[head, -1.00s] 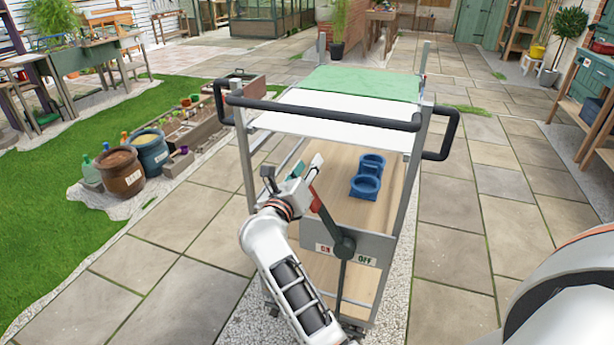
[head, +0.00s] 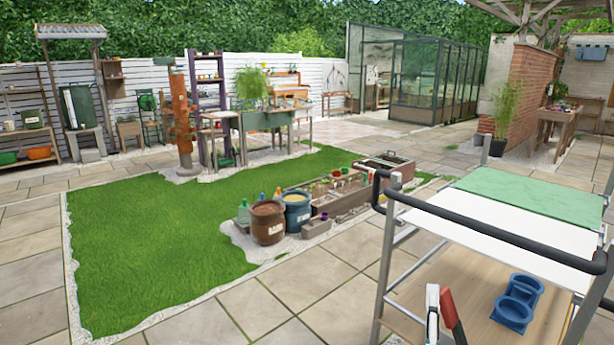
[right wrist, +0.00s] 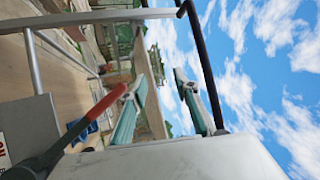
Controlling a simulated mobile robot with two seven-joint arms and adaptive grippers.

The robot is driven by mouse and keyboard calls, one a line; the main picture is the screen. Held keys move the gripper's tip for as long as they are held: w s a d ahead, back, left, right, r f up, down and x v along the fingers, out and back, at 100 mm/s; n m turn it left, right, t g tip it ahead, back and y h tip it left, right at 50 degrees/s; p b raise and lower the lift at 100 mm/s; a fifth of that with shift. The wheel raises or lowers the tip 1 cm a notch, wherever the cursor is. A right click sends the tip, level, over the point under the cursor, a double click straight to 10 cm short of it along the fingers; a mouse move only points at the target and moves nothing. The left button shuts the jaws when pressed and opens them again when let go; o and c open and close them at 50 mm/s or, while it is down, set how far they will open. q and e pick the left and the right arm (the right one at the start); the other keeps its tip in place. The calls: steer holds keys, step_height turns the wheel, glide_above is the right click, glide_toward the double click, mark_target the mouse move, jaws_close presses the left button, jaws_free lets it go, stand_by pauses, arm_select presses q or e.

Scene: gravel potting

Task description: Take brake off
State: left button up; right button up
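The cart (head: 497,226) with a dark push bar stands at the lower right of the head view. The brake lever's red handle (head: 452,322) shows at the bottom edge; its pivot and ON/OFF plate are out of that view. In the right wrist view the red handle (right wrist: 101,110) slants up beside the outer side of one finger, not between the fingers; I cannot tell whether they touch. The grey plate (right wrist: 28,122) shows at the left edge. My right gripper (right wrist: 160,82) is open, with a clear gap between its fingers. My left gripper is not in view.
A blue double holder (head: 517,303) sits on the cart's wooden shelf. The dark push bar (head: 470,230) crosses above the shelf. Two barrels (head: 268,222) and a planter bed stand left of the cart. Paving and lawn (head: 150,245) are open further left.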

steer(key=s+a+f+n+g+y, duration=0.1)
steer(key=s+a+f+n+y, duration=0.6)
steer(key=n, duration=0.4)
steer(key=s+f+n+g+y+p, duration=0.2)
steer(key=s+f+n+g, duration=0.7)
steer(key=s+f, duration=1)
step_height(320, 180, down, 2)
steer(key=n, duration=0.4)
steer(key=shift+s+f+g+p, duration=0.2)
steer(key=shift+f+g+p, duration=0.05)
steer(key=shift+g+p, duration=0.05)
